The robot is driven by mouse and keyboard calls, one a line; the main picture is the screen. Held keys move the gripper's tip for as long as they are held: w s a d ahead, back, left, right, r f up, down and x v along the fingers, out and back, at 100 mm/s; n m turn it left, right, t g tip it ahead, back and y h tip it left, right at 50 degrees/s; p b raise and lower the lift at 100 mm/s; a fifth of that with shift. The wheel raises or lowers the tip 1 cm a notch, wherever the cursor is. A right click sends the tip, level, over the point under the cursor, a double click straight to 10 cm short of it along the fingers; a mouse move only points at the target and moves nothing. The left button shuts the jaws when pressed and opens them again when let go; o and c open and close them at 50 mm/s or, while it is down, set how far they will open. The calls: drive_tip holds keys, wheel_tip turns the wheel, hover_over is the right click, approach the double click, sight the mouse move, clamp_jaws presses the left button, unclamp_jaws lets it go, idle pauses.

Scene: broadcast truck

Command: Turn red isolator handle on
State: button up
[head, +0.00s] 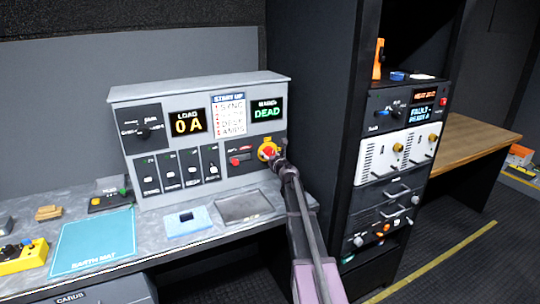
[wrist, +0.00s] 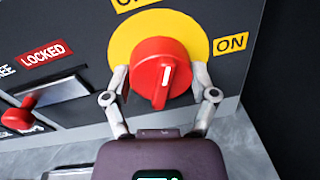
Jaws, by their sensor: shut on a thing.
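The red isolator handle (wrist: 153,62) is a round red knob with a raised grip bar and a short white line, on a yellow disc (wrist: 199,32). In the wrist view the bar runs nearly upright. A yellow ON label (wrist: 232,42) is to the right of the disc; another yellow label at the top is cut off. My gripper (wrist: 160,82) is shut on the handle, one finger on each side of it. In the head view the handle (head: 268,152) is at the right of the grey control panel, with my gripper (head: 276,160) over it, partly hiding it.
A red lever (wrist: 38,97) under a LOCKED label (wrist: 47,54) is left of the disc. The panel's displays read LOAD 0 A (head: 188,122) and DEAD (head: 267,113). A dark rack (head: 352,110) stands close on the right. A tray (head: 243,207) lies below on the bench.

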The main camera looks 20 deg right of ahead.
drive_tip(key=m, duration=0.7)
drive_tip(key=shift+w+r+p, duration=0.1)
drive_tip(key=shift+w+p, duration=0.05)
drive_tip(key=shift+p, duration=0.15)
drive_tip(key=m+y, duration=0.1)
drive_tip(key=m, duration=0.4)
drive_tip(key=shift+m+g, duration=0.3)
drive_tip(key=o, duration=1)
drive_tip(key=shift+a, duration=0.1)
